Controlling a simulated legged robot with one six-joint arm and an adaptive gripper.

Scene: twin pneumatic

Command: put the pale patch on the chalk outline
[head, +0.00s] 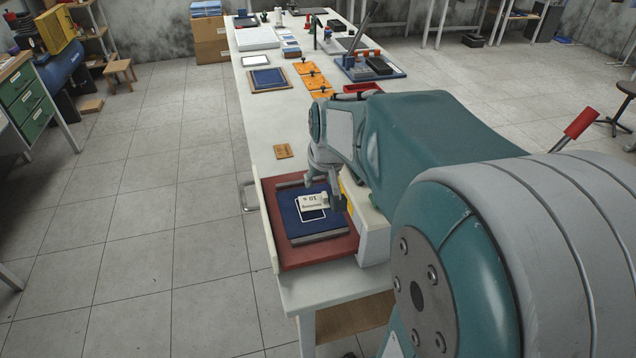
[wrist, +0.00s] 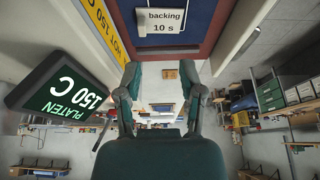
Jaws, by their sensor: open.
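The pale patch (head: 311,201), printed "backing 10 s", lies on the dark blue cloth (head: 318,229). The white chalk outline (head: 312,218) shows along the patch's near and left sides; I cannot tell how exactly the two line up. The patch also shows in the wrist view (wrist: 166,20), flat on the blue beyond my fingers. My gripper (head: 332,199) is at the right edge of the patch. In the wrist view its fingers (wrist: 160,76) are spread open.
A red base (head: 345,248) with a raised edge surrounds the cloth. A "PLATEN 150 C" display (wrist: 62,90) stands close beside my gripper. A small orange-brown tag (head: 283,151) lies on the white bench (head: 262,130). Orange pieces (head: 314,77) and fixtures stand farther back.

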